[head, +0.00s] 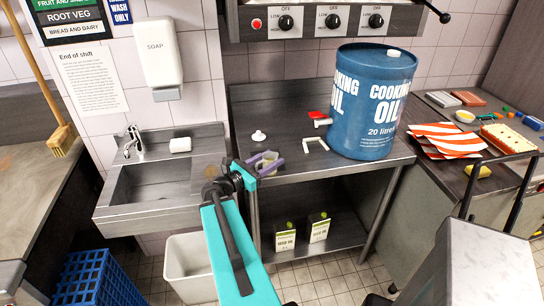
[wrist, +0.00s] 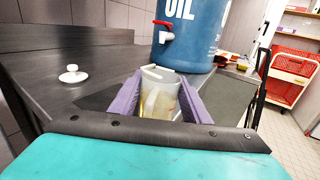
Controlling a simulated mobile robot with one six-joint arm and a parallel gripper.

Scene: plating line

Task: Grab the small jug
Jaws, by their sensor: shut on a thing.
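The small jug (wrist: 158,102) is clear and slightly yellowish. It is between the two purple fingers of my gripper (wrist: 158,100) in the wrist view, and both fingers press against its sides. In the head view my gripper (head: 266,163) is over the front left part of the steel counter, with the pale jug (head: 269,157) showing between the fingers. The jug looks about upright. Its lower part is hidden by my gripper, so I cannot tell whether it touches the counter.
A big blue oil drum (head: 372,100) with a red tap (head: 318,115) stands on the counter (head: 245,115), right of my gripper. A white angled piece (head: 315,143) and a small white knob-like object (head: 258,136) lie on the counter. A sink (head: 160,185) is to the left.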

